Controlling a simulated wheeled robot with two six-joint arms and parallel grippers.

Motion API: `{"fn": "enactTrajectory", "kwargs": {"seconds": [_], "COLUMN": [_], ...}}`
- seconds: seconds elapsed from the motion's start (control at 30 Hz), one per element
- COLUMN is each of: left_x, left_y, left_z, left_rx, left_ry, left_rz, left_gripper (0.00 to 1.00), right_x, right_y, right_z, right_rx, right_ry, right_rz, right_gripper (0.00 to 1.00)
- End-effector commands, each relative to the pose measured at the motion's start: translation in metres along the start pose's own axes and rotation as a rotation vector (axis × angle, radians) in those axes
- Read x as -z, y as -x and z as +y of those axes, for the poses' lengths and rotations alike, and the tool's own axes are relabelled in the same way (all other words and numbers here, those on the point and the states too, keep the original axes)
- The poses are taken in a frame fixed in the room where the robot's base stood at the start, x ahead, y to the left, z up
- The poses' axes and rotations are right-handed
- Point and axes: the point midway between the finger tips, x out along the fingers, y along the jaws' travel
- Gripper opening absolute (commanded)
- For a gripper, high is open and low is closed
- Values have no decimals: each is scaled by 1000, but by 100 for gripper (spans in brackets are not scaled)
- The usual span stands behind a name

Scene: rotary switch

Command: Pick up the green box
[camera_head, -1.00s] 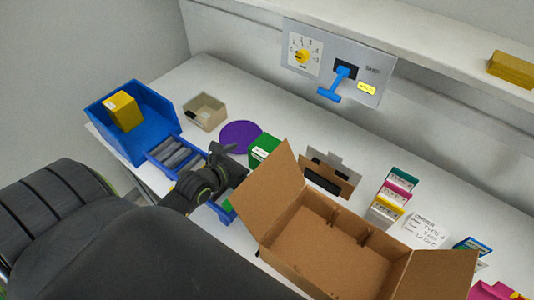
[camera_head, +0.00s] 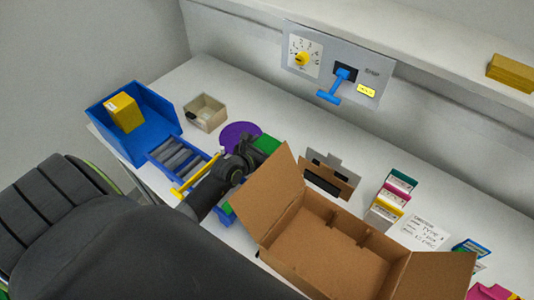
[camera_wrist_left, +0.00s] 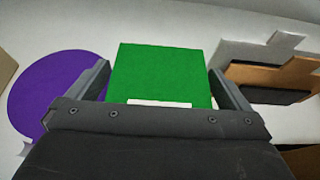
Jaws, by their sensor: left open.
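The green box (camera_head: 267,144) stands on the white table between the purple disc and the cardboard carton. In the head view my left gripper (camera_head: 246,153) is at the box and hides part of it. In the left wrist view the green box (camera_wrist_left: 163,75) lies between the two open fingers of my left gripper (camera_wrist_left: 158,70), one finger on each side. A white label edge shows at its lower side. I cannot tell whether the fingers touch it. My right gripper is not in view.
The purple disc (camera_head: 236,132) is left of the box. The open cardboard carton (camera_head: 325,252) is close on the right, one flap beside my gripper. Behind it stands a grey and brown holder (camera_head: 330,180). A blue bin (camera_head: 113,143) holds a yellow box (camera_head: 123,113).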

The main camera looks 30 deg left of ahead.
Motion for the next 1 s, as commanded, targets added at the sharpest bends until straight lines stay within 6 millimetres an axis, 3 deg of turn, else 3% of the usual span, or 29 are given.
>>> {"fn": "enactTrajectory", "kwargs": {"seconds": [0.2,0.6,0.87,1.0], "left_x": [0,0,-4,-20], "left_y": [0,0,1,7], "left_z": [0,0,0,0], "left_rx": [0,0,0,1], "left_ry": [0,-1,-2,-5], "left_rz": [0,1,-2,-5], "left_gripper": [100,48,48,48], "right_x": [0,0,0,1], "right_y": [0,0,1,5], "right_z": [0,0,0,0], "right_rx": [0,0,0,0], "right_ry": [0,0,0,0], "right_rz": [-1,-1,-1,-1], "right_gripper": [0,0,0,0]}}
